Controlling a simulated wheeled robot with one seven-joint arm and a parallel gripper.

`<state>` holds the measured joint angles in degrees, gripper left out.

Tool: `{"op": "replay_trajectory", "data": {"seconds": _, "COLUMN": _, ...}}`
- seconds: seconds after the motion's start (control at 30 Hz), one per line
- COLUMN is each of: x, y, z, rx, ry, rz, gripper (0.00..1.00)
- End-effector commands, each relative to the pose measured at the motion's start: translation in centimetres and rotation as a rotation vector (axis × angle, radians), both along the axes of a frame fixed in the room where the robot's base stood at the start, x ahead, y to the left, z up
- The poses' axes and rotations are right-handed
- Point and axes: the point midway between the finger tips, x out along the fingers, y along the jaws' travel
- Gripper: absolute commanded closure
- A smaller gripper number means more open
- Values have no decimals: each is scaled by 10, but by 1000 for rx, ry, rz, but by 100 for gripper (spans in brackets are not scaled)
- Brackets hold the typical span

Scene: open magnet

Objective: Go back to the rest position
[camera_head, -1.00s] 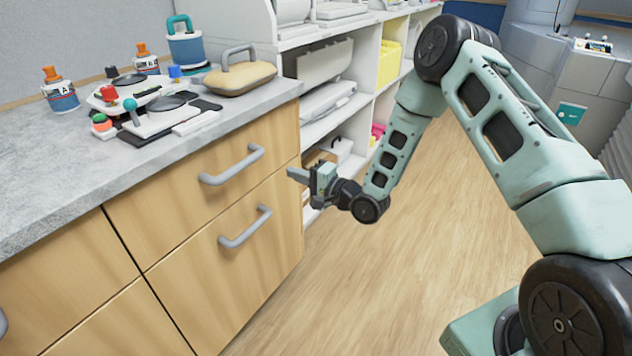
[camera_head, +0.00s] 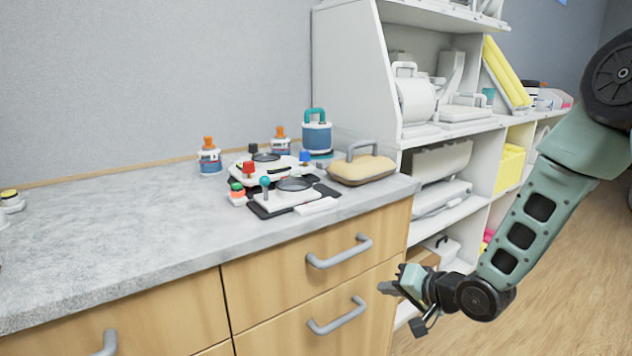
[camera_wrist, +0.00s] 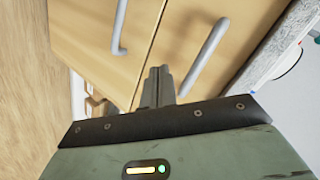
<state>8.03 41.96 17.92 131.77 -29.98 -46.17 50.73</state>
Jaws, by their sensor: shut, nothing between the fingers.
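My gripper (camera_head: 387,287) is low at the right in the head view, in front of the wooden drawer cabinet (camera_head: 255,305) near its right end. It is shut and empty. In the wrist view the closed fingers (camera_wrist: 158,86) point toward the drawer fronts (camera_wrist: 135,40) and two grey handles. I cannot tell the exact gap between fingers and drawer front; no contact shows.
The grey counter (camera_head: 120,235) holds bottles, a blue canister (camera_head: 317,137), a tan handled block (camera_head: 362,169) and small devices. White shelves (camera_head: 350,70) stand right of it. Drawer handles (camera_head: 339,251) stick out near my gripper. Wooden floor (camera_head: 560,300) lies open at right.

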Motion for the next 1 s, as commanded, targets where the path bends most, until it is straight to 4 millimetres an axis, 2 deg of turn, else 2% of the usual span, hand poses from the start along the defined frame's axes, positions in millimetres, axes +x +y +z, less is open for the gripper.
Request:
{"op": "replay_trajectory", "data": {"seconds": 0.03, "x": -13, "y": 13, "z": 12, "rx": -103, "ry": 10, "rz": 54, "gripper": 100}}
{"op": "replay_trajectory", "data": {"seconds": 0.17, "x": -59, "y": 31, "z": 31, "rx": -365, "ry": 68, "rz": 194, "gripper": 100}}
{"op": "replay_trajectory", "data": {"seconds": 0.3, "x": -124, "y": 41, "z": 54, "rx": -601, "ry": 144, "rz": 371, "gripper": 100}}
{"op": "replay_trajectory", "data": {"seconds": 0.5, "x": -216, "y": 39, "z": 81, "rx": -809, "ry": 251, "rz": 610, "gripper": 100}}
{"op": "replay_trajectory", "data": {"seconds": 0.8, "x": -325, "y": 24, "z": 112, "rx": -947, "ry": 367, "rz": 918, "gripper": 100}}
{"op": "replay_trajectory", "data": {"seconds": 1.0, "x": -324, "y": 23, "z": 156, "rx": -945, "ry": 377, "rz": 917, "gripper": 100}}
